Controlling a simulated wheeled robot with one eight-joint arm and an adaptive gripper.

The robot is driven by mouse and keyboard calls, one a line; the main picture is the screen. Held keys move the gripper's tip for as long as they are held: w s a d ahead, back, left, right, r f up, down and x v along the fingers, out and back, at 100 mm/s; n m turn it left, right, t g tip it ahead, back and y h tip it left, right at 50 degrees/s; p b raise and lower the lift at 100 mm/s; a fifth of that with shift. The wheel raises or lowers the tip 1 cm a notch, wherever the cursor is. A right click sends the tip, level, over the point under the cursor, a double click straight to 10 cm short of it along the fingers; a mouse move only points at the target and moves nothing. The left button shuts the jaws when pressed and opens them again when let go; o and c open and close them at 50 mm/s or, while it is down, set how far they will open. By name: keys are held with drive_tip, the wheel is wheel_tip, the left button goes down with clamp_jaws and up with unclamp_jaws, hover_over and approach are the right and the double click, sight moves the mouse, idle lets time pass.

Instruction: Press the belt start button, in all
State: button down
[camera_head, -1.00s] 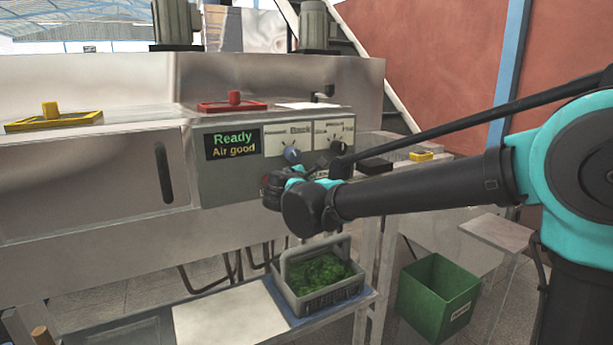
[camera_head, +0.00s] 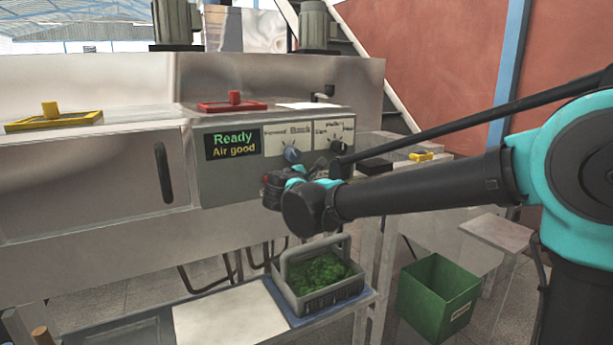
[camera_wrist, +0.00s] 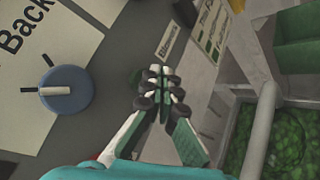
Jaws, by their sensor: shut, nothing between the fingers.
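The grey control panel (camera_head: 225,178) is on the front of the steel machine, with a lit screen (camera_head: 233,144) reading "Ready" and "Air good". My gripper (camera_wrist: 160,88) is shut and empty, with its fingertips together in front of the lower right part of the panel. In the head view my wrist covers that part. A blue knob (camera_wrist: 67,90) is to the left of the fingertips in the wrist view. I cannot make out the belt start button; the fingers hide the panel behind them. Whether the tips touch the panel cannot be told.
A grey basket (camera_head: 322,292) with green contents stands on the shelf below the panel. A green bin (camera_head: 437,299) stands on the floor to its right. A red-handled frame (camera_head: 232,104) and a yellow-handled frame (camera_head: 53,117) lie on the machine top.

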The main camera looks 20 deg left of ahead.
drive_tip(key=shift+w+a, duration=0.3)
